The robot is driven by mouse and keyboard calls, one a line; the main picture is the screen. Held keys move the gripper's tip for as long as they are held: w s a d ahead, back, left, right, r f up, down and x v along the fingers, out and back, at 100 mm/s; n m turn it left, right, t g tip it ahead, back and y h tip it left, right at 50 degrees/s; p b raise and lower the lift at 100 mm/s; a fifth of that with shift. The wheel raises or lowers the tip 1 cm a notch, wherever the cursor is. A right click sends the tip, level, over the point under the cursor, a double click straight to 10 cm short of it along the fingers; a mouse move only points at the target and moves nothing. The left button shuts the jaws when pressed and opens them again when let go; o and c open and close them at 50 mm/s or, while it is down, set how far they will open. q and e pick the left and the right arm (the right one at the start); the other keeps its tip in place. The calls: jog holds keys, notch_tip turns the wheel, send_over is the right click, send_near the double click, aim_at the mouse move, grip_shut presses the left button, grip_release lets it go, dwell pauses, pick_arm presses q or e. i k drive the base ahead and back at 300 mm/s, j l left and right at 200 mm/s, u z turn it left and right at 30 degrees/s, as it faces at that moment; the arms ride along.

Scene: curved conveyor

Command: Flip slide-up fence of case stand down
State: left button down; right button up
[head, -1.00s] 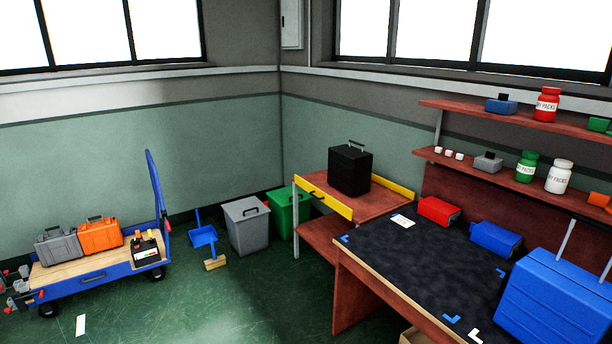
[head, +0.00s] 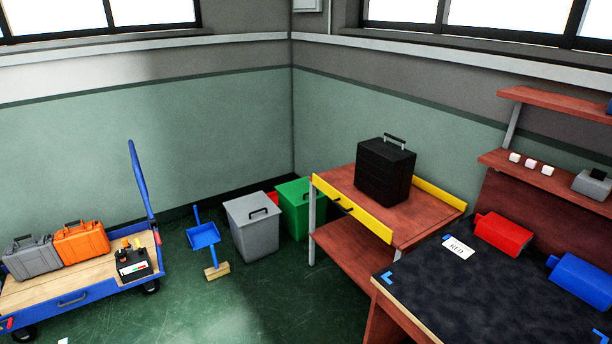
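The case stand (head: 425,222) is a reddish-brown wooden table with a lower shelf, standing right of the middle in the head view. A yellow fence (head: 352,208) with a dark handle runs along its front left edge and stands up above the tabletop. A second yellow strip (head: 438,194) runs along its back right side. A black case (head: 386,172) with a top handle stands upright on the stand behind the front fence. Neither of my grippers shows in the head view.
A grey bin (head: 253,226) and a green bin (head: 296,205) stand left of the stand, near a blue dustpan (head: 203,236). A blue cart (head: 80,294) carries grey and orange cases. A dark-topped workbench (head: 480,290) stands close at front right.

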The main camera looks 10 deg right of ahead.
aim_at(343, 203)
jog(key=i+z, duration=0.2)
jog(key=i, duration=0.3)
jog(key=i+j+z, duration=0.25)
jog(key=i, duration=0.2)
jog(key=i+j+z, duration=0.2)
jog(key=i, duration=0.25)
jog(key=i+j+z, duration=1.05)
